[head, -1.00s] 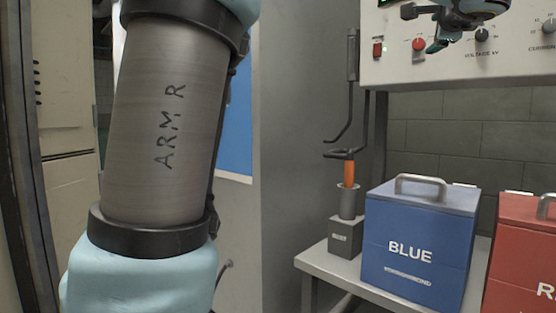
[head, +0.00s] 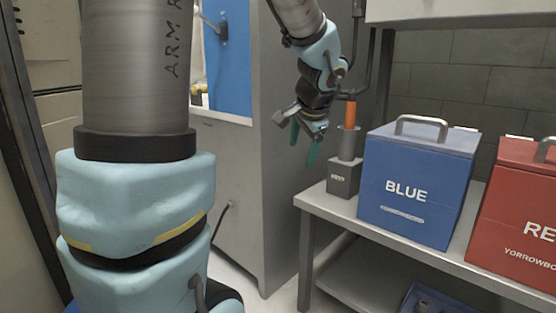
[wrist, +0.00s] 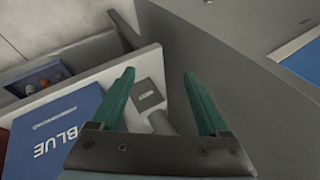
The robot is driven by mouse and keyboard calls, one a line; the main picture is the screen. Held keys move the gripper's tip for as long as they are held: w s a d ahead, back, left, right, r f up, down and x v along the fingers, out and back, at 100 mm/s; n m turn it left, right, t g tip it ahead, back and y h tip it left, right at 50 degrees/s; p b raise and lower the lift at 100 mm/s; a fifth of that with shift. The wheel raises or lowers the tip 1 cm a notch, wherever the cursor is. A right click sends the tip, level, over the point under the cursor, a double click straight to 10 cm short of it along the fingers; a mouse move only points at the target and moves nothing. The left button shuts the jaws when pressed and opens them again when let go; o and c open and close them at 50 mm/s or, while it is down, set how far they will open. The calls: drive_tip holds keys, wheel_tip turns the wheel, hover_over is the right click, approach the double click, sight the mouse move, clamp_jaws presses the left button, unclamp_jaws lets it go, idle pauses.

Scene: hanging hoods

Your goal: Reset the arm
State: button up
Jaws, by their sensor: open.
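My gripper (head: 303,143) hangs in the air with its green fingers pointing down, just left of the grey holder with the orange-handled tool. In the wrist view my gripper (wrist: 158,85) has its two green fingers spread wide, with nothing between them. My arm, with its grey link and light blue joints, fills the left of the head view and comes back in from the top middle.
A blue box (head: 415,190) and a red box (head: 515,220) stand on a grey bench (head: 335,208). A grey holder (head: 343,178) with an orange handle (head: 350,112) stands at its left end. A blue bin (head: 425,300) sits on the shelf below. Grey cabinet panels (head: 240,200) stand left of the bench.

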drive_tip(key=s+a+f+n+g+h, duration=0.1)
drive_tip(key=s+a+f+n+g, duration=0.4)
drive_tip(key=s+a+f+n, duration=0.75)
wheel_tip(320, 180, up, 29)
drive_tip(key=s+m+p, duration=0.1)
drive_tip(key=m+p, duration=0.1)
drive_tip(key=p, duration=2.8)
drive_tip(key=shift+s+f, duration=0.15)
drive_tip(key=shift+s, duration=0.25)
